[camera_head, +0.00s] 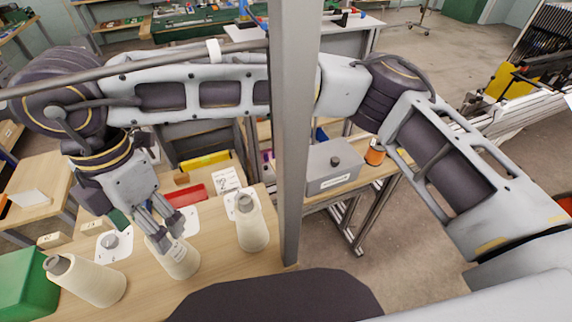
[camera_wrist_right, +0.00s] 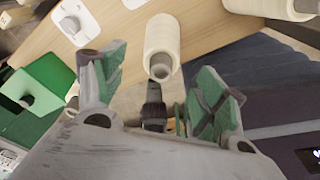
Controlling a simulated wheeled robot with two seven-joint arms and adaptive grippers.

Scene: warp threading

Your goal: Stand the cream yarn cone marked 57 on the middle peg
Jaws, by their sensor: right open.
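Three cream cones show on the wooden table (camera_head: 222,283) in the head view: one at the left (camera_head: 92,282), one in the middle (camera_head: 178,262) and one at the right (camera_head: 252,228). I cannot read a 57 on any. My right gripper (camera_head: 163,230) is open, just above the middle cone. In the right wrist view that cone (camera_wrist_right: 162,42) shows beyond the spread green-padded fingers (camera_wrist_right: 160,90), apart from them. A bare grey peg (camera_head: 111,240) stands on a white plate at the left. Part of another white plate (camera_head: 188,222) shows behind my gripper; its peg is hidden.
A grey post (camera_head: 291,150) rises close to the right cone. A green bin (camera_head: 25,285) stands at the front left. A red item (camera_head: 192,194) and a printed card (camera_head: 224,180) lie behind. A grey box (camera_head: 331,168) and an orange spool (camera_head: 375,153) sit beyond the post.

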